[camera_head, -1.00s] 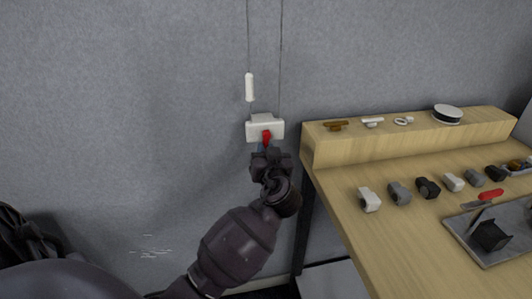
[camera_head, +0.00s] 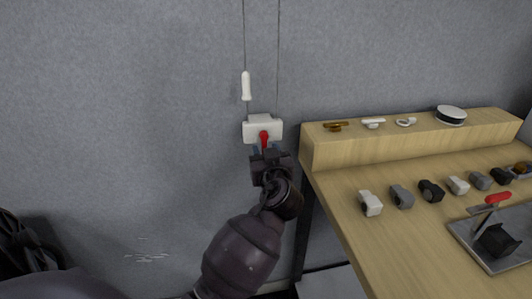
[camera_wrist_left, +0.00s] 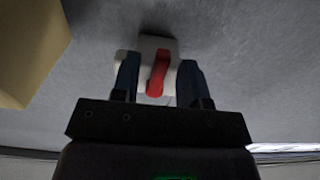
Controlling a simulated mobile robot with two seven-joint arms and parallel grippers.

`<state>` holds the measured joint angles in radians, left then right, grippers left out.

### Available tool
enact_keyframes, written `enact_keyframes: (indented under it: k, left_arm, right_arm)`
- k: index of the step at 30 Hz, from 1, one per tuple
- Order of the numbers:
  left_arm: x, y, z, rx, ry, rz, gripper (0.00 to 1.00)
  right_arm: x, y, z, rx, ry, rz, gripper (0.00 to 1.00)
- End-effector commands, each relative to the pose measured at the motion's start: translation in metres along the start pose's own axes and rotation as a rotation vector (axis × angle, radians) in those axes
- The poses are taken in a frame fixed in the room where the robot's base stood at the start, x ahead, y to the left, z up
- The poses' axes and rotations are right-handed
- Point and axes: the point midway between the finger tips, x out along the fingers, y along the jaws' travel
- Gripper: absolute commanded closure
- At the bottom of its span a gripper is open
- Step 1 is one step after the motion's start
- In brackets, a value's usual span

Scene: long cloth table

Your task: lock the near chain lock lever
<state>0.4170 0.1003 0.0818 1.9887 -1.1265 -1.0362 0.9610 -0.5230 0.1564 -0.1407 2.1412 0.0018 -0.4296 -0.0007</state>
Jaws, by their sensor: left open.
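The chain lock is a white box (camera_head: 262,130) on the grey wall, with two thin cords rising from it. Its red lever (camera_head: 264,140) is on the front and points down in the head view. My left gripper (camera_head: 267,157) is just below the box, at the lever's lower end. In the left wrist view the open fingers (camera_wrist_left: 158,82) stand on either side of the red lever (camera_wrist_left: 157,74), with the white box (camera_wrist_left: 156,47) beyond them. Gaps show between the lever and both fingers. My right gripper is not in view.
A white pull handle (camera_head: 246,86) hangs on the left cord above the box. A wooden table (camera_head: 400,235) with a raised shelf (camera_head: 400,145) stands close on the right, holding several small fittings. The wall to the left is clear.

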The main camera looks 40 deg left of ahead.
Motion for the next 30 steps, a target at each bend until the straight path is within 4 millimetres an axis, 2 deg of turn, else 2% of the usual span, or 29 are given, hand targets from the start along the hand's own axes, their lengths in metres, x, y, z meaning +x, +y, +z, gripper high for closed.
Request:
enact_keyframes:
  k: [7, 21, 25, 30]
  left_arm:
    - [-0.011, 0.000, 0.001, -0.001, -0.003, 0.001, 0.60]
    - [-0.088, 0.000, 0.001, -0.001, -0.004, 0.000, 0.60]
    - [-0.101, 0.000, 0.001, 0.001, -0.003, 0.001, 0.60]
    - [-0.108, 0.000, 0.000, 0.000, 0.000, 0.000, 0.60]
  right_arm:
    - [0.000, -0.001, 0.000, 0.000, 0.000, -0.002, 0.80]
    - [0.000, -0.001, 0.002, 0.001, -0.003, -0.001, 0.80]
    - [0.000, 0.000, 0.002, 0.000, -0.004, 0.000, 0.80]
    - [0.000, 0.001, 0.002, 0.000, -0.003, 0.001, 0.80]
